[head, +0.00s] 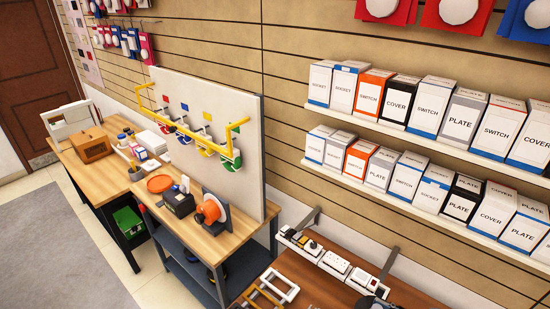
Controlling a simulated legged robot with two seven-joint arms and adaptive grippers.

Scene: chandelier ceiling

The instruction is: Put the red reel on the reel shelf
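An orange-red reel (211,211) stands upright against a dark holder at the right end of the wooden bench. A flat orange-red disc (159,183) lies further left on the bench; I cannot tell which of these is the task's red reel. A white upright board (250,110) behind the bench carries a yellow rail frame (238,124). Small round coloured items, including a green one (230,161), sit along the frame; they may be reels on the reel shelf, but the view is too small to be sure. Neither of my grippers is in view.
A black box (180,203) stands between the disc and the orange-red reel. An orange-brown box (92,145) is at the bench's far left. Wall shelves (400,130) at the right hold several labelled boxes. A brown table (330,290) with sockets is at the front. Grey mat (60,255) floor is clear.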

